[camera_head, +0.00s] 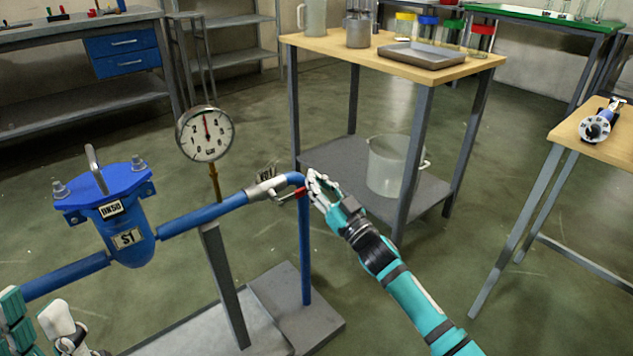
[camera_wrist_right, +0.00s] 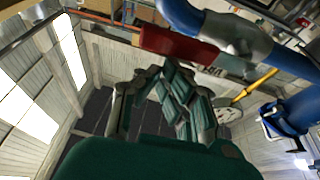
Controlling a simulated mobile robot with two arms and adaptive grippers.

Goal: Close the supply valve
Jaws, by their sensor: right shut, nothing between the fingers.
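The supply valve (camera_head: 266,189) is a grey body on the blue pipe near its bend, with a red-ended lever (camera_head: 300,192). In the right wrist view the red lever (camera_wrist_right: 178,43) lies just beyond my fingertips, with the grey valve body (camera_wrist_right: 238,34) to its right. My right gripper (camera_head: 318,187) is shut and empty, close beside the lever; whether it touches the lever I cannot tell. My left gripper (camera_head: 62,328) shows partly at the lower left corner, and its jaw state is unclear.
A pressure gauge (camera_head: 206,134) stands behind the blue pipe (camera_head: 205,214). A blue strainer (camera_head: 124,225) labelled S1 sits at the left. A wooden-topped table (camera_head: 345,44) stands behind my right gripper, with a pot (camera_head: 392,165) on its lower shelf. Another table (camera_head: 577,132) is at right.

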